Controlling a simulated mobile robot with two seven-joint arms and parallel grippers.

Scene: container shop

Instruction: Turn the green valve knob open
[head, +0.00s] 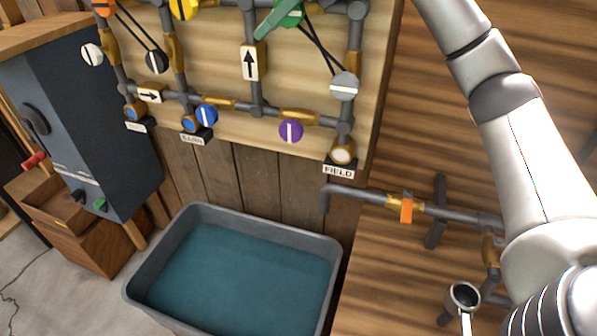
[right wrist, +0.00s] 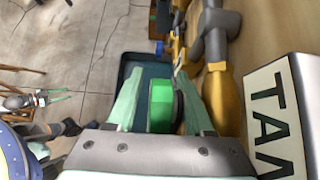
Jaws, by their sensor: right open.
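The green valve knob (right wrist: 160,107) shows in the right wrist view as a bright green grip on a dark round base. My right gripper (right wrist: 160,85) is open, with one pale green finger on each side of the knob's grip. I cannot tell whether either finger touches it. In the head view the green knob (head: 291,13) is at the top edge of the pipe board, partly hidden by a long green finger of my right gripper (head: 268,22). The rest of that gripper is out of frame there. I cannot make out my left gripper.
Other knobs are on the board: purple (head: 290,131), grey (head: 344,86), blue (head: 206,114) and yellow (head: 184,7). A grey tub (head: 337,262) of water stands below. A dark cabinet (head: 85,110) is at left. Pipes with an orange handle (head: 406,207) run at right.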

